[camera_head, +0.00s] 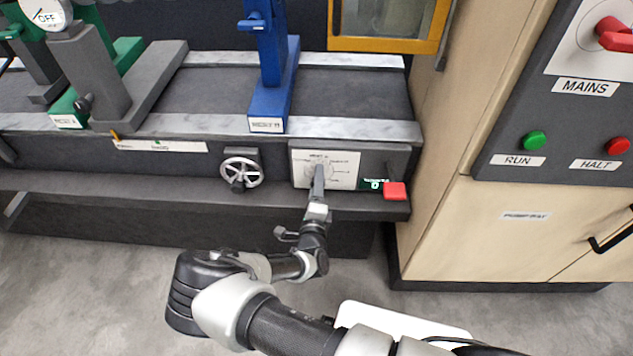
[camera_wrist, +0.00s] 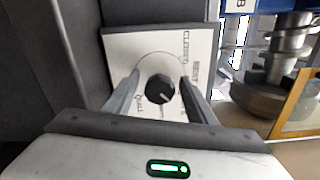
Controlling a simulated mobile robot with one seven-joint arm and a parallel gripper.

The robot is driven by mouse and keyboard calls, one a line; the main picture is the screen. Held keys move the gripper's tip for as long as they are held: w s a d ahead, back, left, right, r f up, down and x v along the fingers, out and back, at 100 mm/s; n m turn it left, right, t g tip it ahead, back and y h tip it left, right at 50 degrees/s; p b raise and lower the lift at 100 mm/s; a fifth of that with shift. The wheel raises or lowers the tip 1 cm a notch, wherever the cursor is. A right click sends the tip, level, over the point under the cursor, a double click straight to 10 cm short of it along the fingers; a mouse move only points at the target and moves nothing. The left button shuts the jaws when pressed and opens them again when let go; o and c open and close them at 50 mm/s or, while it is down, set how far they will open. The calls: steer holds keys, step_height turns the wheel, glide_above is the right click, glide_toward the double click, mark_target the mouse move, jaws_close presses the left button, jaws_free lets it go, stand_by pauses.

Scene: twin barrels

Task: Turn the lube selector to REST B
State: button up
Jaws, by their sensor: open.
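The lube selector is a black round knob (camera_wrist: 160,89) on a white dial plate (camera_wrist: 146,42), seen in the wrist view. A pale mark on the knob points down and slightly right in that view. Words stand around the dial; "CLOSED" and "REST" can be made out on the right, the others are partly hidden or blurred. My gripper (camera_wrist: 159,80) is open, one finger on each side of the knob; I cannot tell whether either touches it. In the head view my gripper (camera_head: 319,172) is at the white plate (camera_head: 343,161) and hides the knob.
A spoked handwheel (camera_head: 241,172) is left of the plate, and a red block (camera_head: 395,191) is close on its right. A wooden cabinet (camera_head: 500,235) stands to the right. A blue upright (camera_head: 271,60) rises above on the bench. Open floor lies below.

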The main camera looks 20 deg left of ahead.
steer(key=p+v, duration=0.1)
steer(key=v, duration=1.6)
steer(key=shift+s, duration=0.25)
steer(key=shift+a, duration=0.1)
